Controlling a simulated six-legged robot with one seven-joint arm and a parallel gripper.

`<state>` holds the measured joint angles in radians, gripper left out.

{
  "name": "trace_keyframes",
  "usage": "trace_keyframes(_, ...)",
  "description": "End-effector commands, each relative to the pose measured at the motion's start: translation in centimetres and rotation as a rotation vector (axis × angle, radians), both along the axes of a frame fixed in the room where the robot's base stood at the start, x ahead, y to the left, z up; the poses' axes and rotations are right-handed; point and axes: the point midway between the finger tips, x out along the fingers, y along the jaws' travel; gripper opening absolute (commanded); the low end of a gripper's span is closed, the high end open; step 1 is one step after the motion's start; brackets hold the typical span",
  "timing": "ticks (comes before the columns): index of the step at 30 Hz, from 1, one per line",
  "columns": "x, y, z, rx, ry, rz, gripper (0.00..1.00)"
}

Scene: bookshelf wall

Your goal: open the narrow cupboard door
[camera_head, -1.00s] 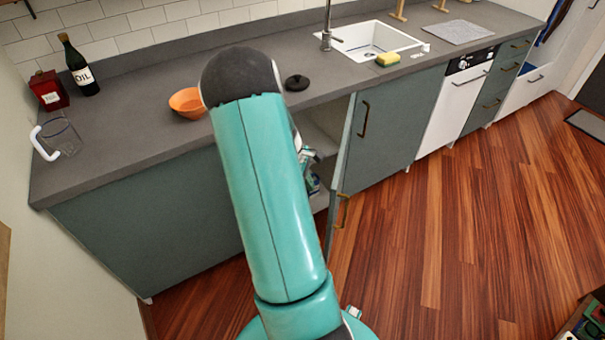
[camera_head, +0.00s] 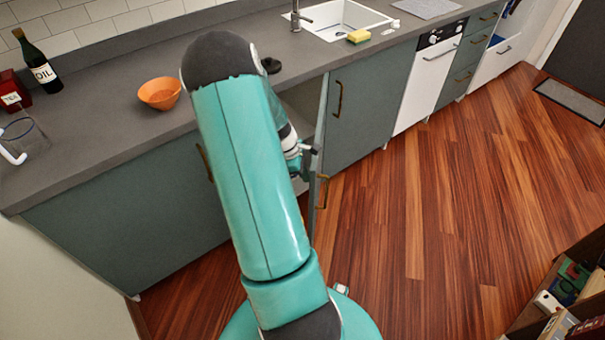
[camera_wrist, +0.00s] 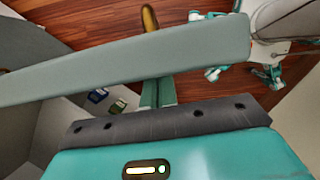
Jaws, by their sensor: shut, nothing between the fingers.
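The narrow cupboard door (camera_head: 320,130) stands open, seen nearly edge-on in the head view, with a brass handle (camera_head: 322,190) on its right face. In the wrist view the door (camera_wrist: 130,65) is a long grey-green slab across the picture, with its handle (camera_wrist: 150,18) beyond it. My gripper (camera_head: 310,150) is beside the door at the cupboard opening. In the wrist view my gripper's fingers (camera_wrist: 158,92) are together and empty, on the side of the door away from the handle. Whether they touch the door is unclear. My arm hides part of the opening.
Small items (camera_wrist: 97,96) lie inside the cupboard. The counter above holds an orange bowl (camera_head: 160,93), an oil bottle (camera_head: 38,66) and a sponge (camera_head: 359,36). Wood floor (camera_head: 440,200) to the right is clear. A low shelf with boxes (camera_head: 570,290) stands at bottom right.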

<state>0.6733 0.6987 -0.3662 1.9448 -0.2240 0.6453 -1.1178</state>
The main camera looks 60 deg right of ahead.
Motion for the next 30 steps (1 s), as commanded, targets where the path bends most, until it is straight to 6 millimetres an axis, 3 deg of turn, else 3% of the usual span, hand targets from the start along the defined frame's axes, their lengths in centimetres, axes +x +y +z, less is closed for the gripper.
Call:
trace_keyframes(7, -3.4, -0.9, 0.0, 0.000, 0.000, 0.058, 0.00)
trace_keyframes(14, -8.7, -2.9, 0.0, 0.001, 0.001, 0.167, 0.00)
trace_keyframes(30, -20.1, -10.2, 0.0, -0.001, 0.000, 0.445, 0.00)
